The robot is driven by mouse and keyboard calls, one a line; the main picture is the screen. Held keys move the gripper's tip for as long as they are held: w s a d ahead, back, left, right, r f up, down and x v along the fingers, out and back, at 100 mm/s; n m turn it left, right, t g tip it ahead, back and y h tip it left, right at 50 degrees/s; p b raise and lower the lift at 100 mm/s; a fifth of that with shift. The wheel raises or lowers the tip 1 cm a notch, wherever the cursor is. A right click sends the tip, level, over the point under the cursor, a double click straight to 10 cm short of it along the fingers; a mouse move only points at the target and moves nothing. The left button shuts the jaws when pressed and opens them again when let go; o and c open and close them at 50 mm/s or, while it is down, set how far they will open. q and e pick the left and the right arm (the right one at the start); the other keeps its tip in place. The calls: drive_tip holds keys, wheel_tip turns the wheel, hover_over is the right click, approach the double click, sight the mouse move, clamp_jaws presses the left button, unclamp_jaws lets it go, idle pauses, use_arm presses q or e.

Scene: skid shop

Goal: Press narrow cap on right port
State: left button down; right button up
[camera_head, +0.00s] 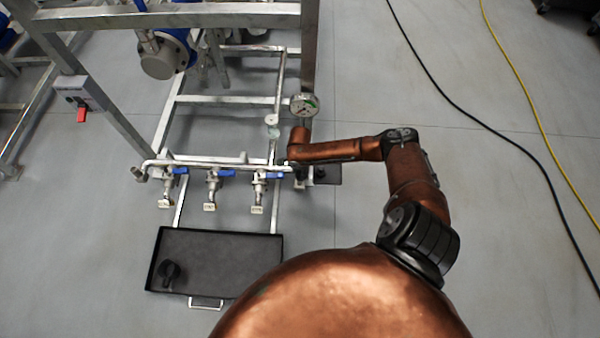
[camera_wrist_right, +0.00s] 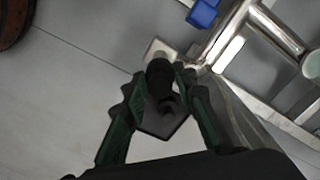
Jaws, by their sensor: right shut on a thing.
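My right gripper (camera_wrist_right: 168,78) is shut on a small black cylindrical cap (camera_wrist_right: 159,72), held between its dark green fingers. A metal fitting with a pale square plate (camera_wrist_right: 158,47) shows just beyond the cap; I cannot tell whether they touch. In the head view my right gripper (camera_head: 303,174) is small and partly hidden by my copper arm, at the right end of the pipe manifold (camera_head: 225,163). Three valves with blue handles line the manifold; the rightmost one (camera_head: 259,190) is just left of the gripper. My left gripper is out of view.
A black tray (camera_head: 225,262) lies on the floor in front of the manifold, with another black cap (camera_head: 169,271) at its left. The floor to the right is open, crossed by black and yellow cables.

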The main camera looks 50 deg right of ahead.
drive_tip(key=o, duration=0.9)
drive_tip(key=shift+o, duration=0.5)
drive_tip(key=o, duration=0.4)
drive_tip(key=shift+r+p, duration=3.5)
drive_tip(key=shift+p, duration=0.15)
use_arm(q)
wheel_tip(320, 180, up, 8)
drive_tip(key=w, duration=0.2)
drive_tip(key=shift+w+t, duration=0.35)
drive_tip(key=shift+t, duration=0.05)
use_arm(e)
drive_tip(key=shift+c, duration=0.3)
